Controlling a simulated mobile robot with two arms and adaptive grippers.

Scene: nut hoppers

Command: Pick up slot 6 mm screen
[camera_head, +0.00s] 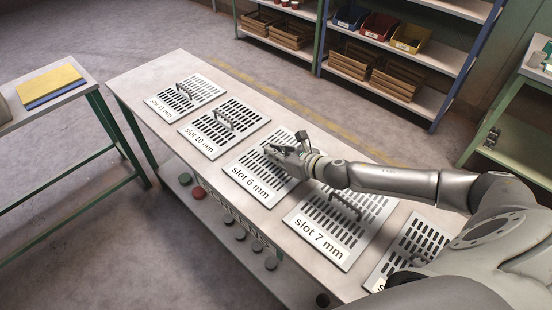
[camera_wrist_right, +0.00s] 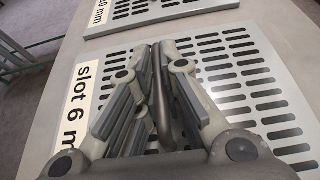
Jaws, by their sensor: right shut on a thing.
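The slot 6 mm screen (camera_head: 246,182) is a flat grey plate with rows of dark slots and a white label. It lies on the long table between the slot 10 mm and slot 7 mm screens. My right gripper (camera_head: 277,151) is over its middle. In the right wrist view the plate (camera_wrist_right: 243,65) fills much of the picture, and the right gripper (camera_wrist_right: 155,95) is shut on the screen's dark bar handle (camera_wrist_right: 161,100). The screen appears to lie flat on the table; a small gap cannot be told. The left gripper is not in view.
The slot 10 mm screen (camera_head: 206,139), slot 11 mm screen (camera_head: 168,109) and slot 7 mm screen (camera_head: 318,240) lie on the same table (camera_head: 137,82). Another screen (camera_head: 425,237) is partly behind my right arm. A side table (camera_head: 60,101) stands left; shelves (camera_head: 440,100) stand behind.

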